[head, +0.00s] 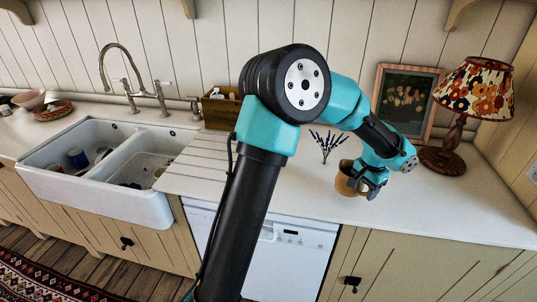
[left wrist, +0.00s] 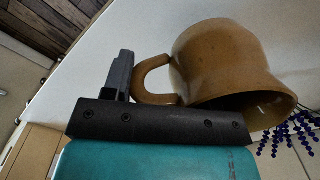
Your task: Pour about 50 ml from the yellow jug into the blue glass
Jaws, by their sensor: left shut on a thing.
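The yellow jug (head: 344,185) is an ochre-brown vessel with a loop handle, over the counter right of centre in the head view. My left gripper (head: 371,181) is shut on it. In the left wrist view the jug (left wrist: 222,62) fills the upper right. Its handle is at the finger of the gripper (left wrist: 133,84) and its dark mouth faces the lower right. I cannot tell how far it tilts, nor what is inside. I cannot make out the blue glass on the counter; my left arm hides part of the worktop. My right gripper is out of view.
Lavender sprigs (head: 327,143) stand close behind the jug. A lamp (head: 476,92) and a framed picture (head: 407,98) stand at the back right. A white double sink (head: 100,170) at left holds dishes, including a small blue item (head: 77,157). The front right counter (head: 450,212) is clear.

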